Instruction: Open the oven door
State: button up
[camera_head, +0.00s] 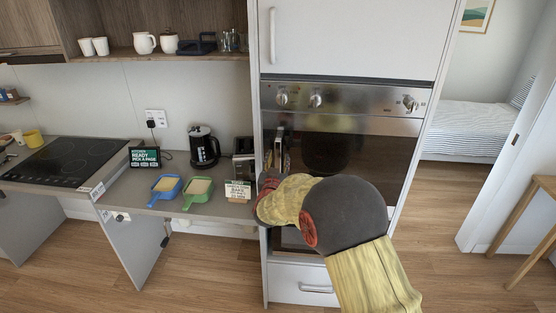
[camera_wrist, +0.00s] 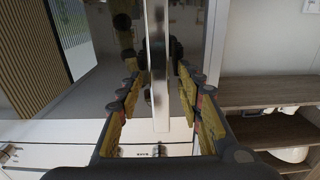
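The oven is built into a tall white cabinet. Its dark glass door (camera_head: 375,152) looks shut, below a steel control panel with knobs. My gripper (camera_head: 279,140) is at the door's left edge, and my arm hides the lower left of the door. In the wrist view the reflective door glass (camera_wrist: 95,95) fills the left side. A pale upright bar (camera_wrist: 158,105), apparently the door handle, runs between the two fingers of my gripper (camera_wrist: 160,72). The fingers are apart, one on each side of the bar. I cannot tell whether they touch it.
A white drawer (camera_head: 300,287) lies below the oven. The wooden floor (camera_head: 455,250) to the right is open, with a wooden table (camera_head: 540,220) at the edge.

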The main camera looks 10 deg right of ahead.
jog(key=shift+w+d, duration=0.15)
jog(key=shift+w, duration=0.1)
jog(key=shift+c, duration=0.4)
jog(key=c, duration=0.7)
grip_shut()
